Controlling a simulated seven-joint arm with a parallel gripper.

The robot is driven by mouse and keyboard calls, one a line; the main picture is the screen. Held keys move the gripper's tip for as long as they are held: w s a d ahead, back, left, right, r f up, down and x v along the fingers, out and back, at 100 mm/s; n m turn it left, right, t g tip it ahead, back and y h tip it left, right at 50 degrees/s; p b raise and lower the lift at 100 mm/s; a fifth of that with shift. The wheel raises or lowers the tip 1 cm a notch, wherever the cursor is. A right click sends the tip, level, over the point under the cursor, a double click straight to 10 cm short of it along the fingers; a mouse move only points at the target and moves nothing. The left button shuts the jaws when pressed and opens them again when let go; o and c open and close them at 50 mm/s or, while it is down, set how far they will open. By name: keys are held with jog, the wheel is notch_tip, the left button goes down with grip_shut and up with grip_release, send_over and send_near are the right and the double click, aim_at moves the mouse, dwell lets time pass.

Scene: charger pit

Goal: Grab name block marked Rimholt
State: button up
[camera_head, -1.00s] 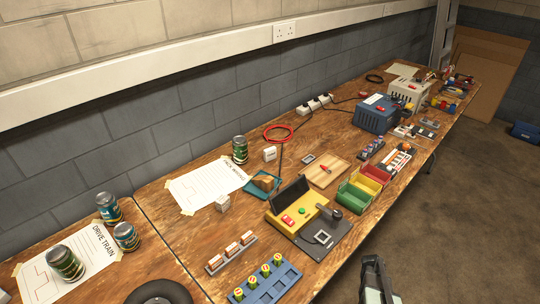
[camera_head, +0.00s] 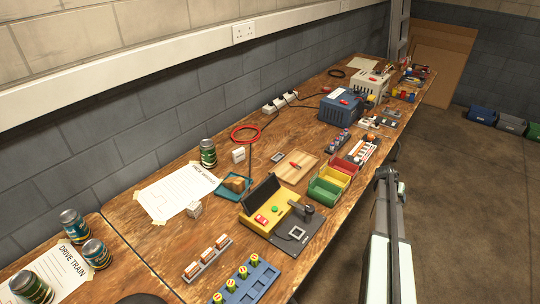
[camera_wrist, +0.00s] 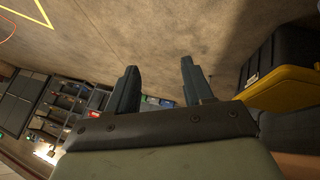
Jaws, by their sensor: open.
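No block with a readable name Rimholt shows; lettering on the small blocks is too small to read. A pale cube (camera_head: 194,209) sits by the paper sheet on the workbench (camera_head: 150,245), and another pale block (camera_head: 238,155) sits farther back near the red cable coil. Several small white-and-brown blocks (camera_head: 207,257) stand in a grey rack near the front. My gripper (camera_wrist: 158,70) is open and empty in the wrist view, above bare floor. In the head view my arm rises at the right, off the bench's front edge, apart from these blocks.
Cans (camera_head: 208,153) stand on the left. The wrist view shows a black-and-yellow box (camera_wrist: 285,85).

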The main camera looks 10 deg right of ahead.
jog(key=w+a+r+n+t, duration=0.1)
jog(key=w+a+r, duration=0.1)
jog(key=w+r, duration=0.45)
jog(key=w+a+r+t, duration=0.1)
jog(key=w+a+r, duration=0.25)
jog(key=r, duration=0.55)
jog(key=shift+y, duration=0.8)
jog(key=w+a+r, duration=0.1)
jog(key=w+a, duration=0.1)
jog(key=w+a+r, duration=0.1)
jog(key=w+a, duration=0.1)
jog(key=w+a+r, duration=0.1)
jog(key=w+a, duration=0.1)
jog(key=shift+a+r, duration=0.2)
jog(key=shift+r, duration=0.05)
jog(key=w+a+r+m+y, duration=0.1)
jog(key=w+a, duration=0.2)
jog(key=a, duration=0.4)
jog(key=w+a+y, duration=0.1)
jog(key=w+a, duration=0.2)
jog(key=a, duration=0.4)
jog(key=m+g+y, duration=0.3)
send_near(238, 150)
jog(key=f, duration=1.2)
jog(key=shift+w+d+f, duration=0.2)
jog(key=shift+f, duration=0.1)
grip_shut()
